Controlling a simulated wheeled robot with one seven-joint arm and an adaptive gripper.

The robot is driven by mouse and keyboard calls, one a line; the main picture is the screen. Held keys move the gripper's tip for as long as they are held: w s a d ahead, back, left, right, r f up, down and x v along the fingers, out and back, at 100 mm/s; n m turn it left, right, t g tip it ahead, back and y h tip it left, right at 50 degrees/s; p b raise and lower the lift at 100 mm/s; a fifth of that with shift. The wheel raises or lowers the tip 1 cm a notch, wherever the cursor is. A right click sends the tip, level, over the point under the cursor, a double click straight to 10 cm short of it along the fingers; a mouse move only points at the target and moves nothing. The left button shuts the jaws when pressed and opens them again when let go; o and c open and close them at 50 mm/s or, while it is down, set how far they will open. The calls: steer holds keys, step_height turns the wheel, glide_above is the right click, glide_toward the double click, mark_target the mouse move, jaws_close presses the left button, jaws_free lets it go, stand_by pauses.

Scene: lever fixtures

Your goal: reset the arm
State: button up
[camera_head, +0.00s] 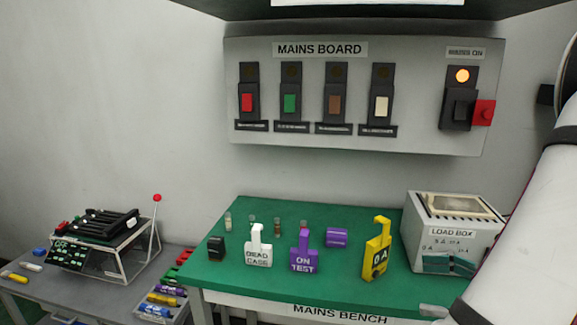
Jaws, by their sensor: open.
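Part of my own white arm (520,215) runs down the right side of the head view, from the upper right edge to the bottom. It passes in front of the right part of the bench and beside the load box (450,238). My gripper cannot be made out in this view, so what is near it is hidden.
A green-topped bench (345,278) bears several tags and small blocks. Above it hangs the mains board (300,110) with several coloured switches, a lit orange lamp (462,76) and a red part (483,112). A grey side table (20,285) stands at left.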

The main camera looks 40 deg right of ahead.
steer(key=w+a+r+n+g+y+p, duration=0.1)
steer(key=w+a+r+n+g+p, duration=0.2)
steer(key=a+n+g, duration=0.5)
steer(key=w+a+r+n+g+y, duration=0.1)
steer(key=w+a+r+n+g, duration=0.4)
steer(key=a, duration=0.4)
steer(key=s+a+r+n+t+h+p, duration=0.1)
steer(key=a+r+n+h+p, duration=0.1)
steer(key=a+n, duration=0.3)
steer(key=s+a+r+n+t+h+p, duration=0.1)
steer(key=a+r+n+h, duration=0.4)
steer(key=n, duration=0.6)
steer(key=shift+a+n+t+h+p, duration=0.3)
steer(key=shift+a+n+t+p, duration=0.1)
steer(key=shift+a+t+p, duration=0.25)
steer(key=shift+r, duration=0.1)
